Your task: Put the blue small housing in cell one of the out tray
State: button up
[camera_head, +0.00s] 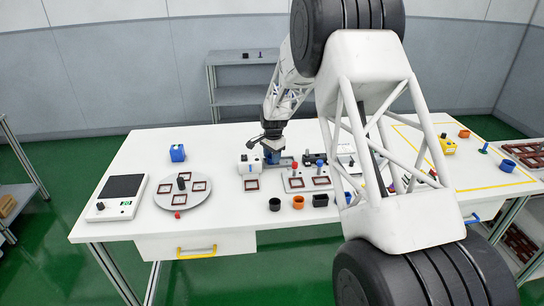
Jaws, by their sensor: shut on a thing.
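My gripper (268,148) is over the middle of the white table, its dark jaws shut on a small blue thing (271,157) that appears to be the blue small housing. The jaws partly hide it, and I cannot tell whether it touches what lies below. A pale rectangular plate with square brown-red frames (291,188) lies just right of and in front of the gripper. A dark tray with brown-red cells (537,165) stands at the far right. I cannot tell which of these is the out tray, or its cell numbers.
Black (275,205) and orange (298,203) cups stand in front. My arm hides part of the right side.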

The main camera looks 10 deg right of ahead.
jog(key=shift+f, duration=0.15)
jog(key=o, duration=1)
jog(key=shift+c, duration=0.2)
notch_tip(320, 180, up, 12)
jog(key=shift+s+d, duration=0.15)
jog(key=shift+s, duration=0.05)
dwell(0.7)
jog(key=shift+s+r, duration=0.1)
jog(key=shift+r, duration=0.1)
